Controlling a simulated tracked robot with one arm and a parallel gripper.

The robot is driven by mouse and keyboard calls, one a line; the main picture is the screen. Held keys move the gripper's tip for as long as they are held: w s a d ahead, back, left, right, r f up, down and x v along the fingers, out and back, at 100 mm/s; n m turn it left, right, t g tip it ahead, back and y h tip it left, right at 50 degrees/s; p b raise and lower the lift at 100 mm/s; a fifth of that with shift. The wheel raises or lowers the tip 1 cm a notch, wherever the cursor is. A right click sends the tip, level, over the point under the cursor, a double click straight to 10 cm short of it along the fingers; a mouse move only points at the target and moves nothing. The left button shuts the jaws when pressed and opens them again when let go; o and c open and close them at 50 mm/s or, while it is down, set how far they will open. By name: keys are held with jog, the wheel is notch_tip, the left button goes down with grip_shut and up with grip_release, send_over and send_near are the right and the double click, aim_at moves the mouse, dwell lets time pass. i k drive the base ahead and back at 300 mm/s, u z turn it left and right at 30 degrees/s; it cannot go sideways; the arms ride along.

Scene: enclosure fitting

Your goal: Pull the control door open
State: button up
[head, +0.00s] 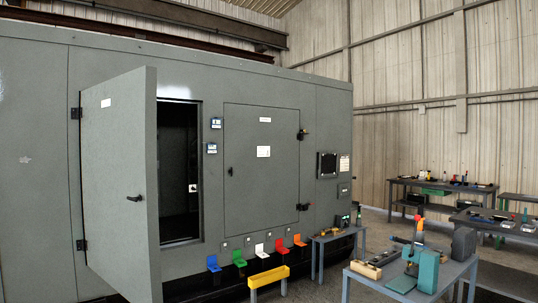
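A large grey enclosure (335,110) fills the left and middle of the head view. Its left door (108,140) is swung wide open on left-side hinges, with a dark lever handle (135,198) near its free edge. Beside it is a dark opening (176,130). A second door (262,185), with white labels, looks shut; its dark hinges are on the right and a small dark handle (230,171) is on its left edge. No label is readable, so I cannot tell which is the control door. My gripper is not in view.
Coloured brackets (239,259) line the enclosure's lower front, near a yellow tray (269,277). A small table (338,236) and a bench with tools (455,272) stand at right. More workbenches (400,183) stand farther back.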

aim_at(261, 143)
jog(key=u, duration=0.05)
jog(key=i, duration=6)
jog(key=z, duration=0.05)
